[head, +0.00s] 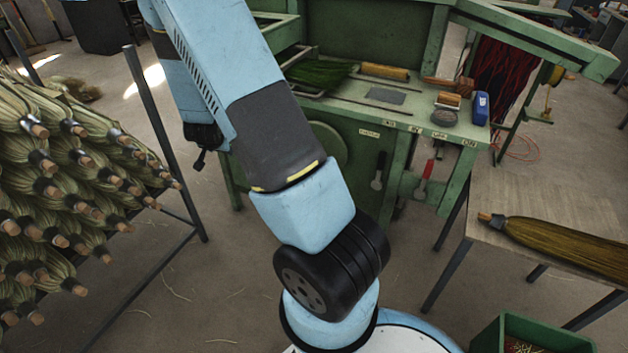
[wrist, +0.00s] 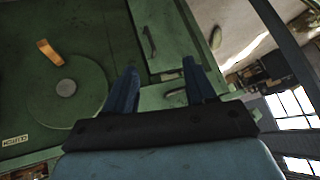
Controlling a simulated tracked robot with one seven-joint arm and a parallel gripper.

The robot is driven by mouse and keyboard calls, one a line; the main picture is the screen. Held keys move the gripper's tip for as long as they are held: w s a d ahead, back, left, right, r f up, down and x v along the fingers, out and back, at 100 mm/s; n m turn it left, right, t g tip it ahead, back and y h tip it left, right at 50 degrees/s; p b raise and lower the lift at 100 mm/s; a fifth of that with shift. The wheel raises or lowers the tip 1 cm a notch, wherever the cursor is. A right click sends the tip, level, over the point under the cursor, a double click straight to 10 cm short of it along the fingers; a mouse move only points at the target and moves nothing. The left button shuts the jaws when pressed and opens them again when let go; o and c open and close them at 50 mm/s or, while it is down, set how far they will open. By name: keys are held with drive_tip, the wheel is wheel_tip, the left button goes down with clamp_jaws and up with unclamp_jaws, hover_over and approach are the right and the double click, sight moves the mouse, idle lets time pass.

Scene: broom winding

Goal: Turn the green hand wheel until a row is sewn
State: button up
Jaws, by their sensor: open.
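The green hand wheel (wrist: 88,100) is a flat disc on the green machine's side, at the left of the wrist view. It has a grey hub (wrist: 66,88) and an orange-brown handle (wrist: 48,50) near its upper-left edge. My gripper (wrist: 160,84) is open, with two blue fingers apart and nothing between them. The fingers lie to the right of the wheel in the picture, and the handle is well outside them. In the head view a round green disc (head: 333,148) shows partly behind my arm. My gripper is not visible there.
The green machine's bench (head: 405,112) carries a broom head, wooden pieces and a blue object (head: 480,107). Red (head: 424,180) and dark (head: 378,170) levers hang on its front. A rack of brooms (head: 70,200) stands left; a table (head: 540,200) with a broom stands right.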

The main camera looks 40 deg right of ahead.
drive_tip(key=s+d+f+m+g+h, duration=0.1)
drive_tip(key=s+d+f+h, duration=0.15)
drive_tip(key=d+f, duration=0.4)
drive_tip(key=s+d+f+m+h, duration=0.1)
drive_tip(key=d+f+h, duration=0.2)
drive_tip(key=f, duration=0.7)
drive_tip(key=s+d+f+n+t+h, duration=0.1)
drive_tip(key=s+d+f+n+h, duration=0.1)
drive_tip(key=s+d+f+h, duration=0.7)
drive_tip(key=w+d, duration=0.1)
drive_tip(key=d, duration=0.3)
drive_tip(key=d+y, duration=0.1)
drive_tip(key=d, duration=0.3)
drive_tip(key=w+d+y, duration=0.1)
drive_tip(key=d, duration=0.3)
drive_tip(key=shift+w+d+r, duration=0.1)
drive_tip(key=shift+w+d, duration=0.2)
drive_tip(key=shift+d, duration=0.1)
clamp_jaws()
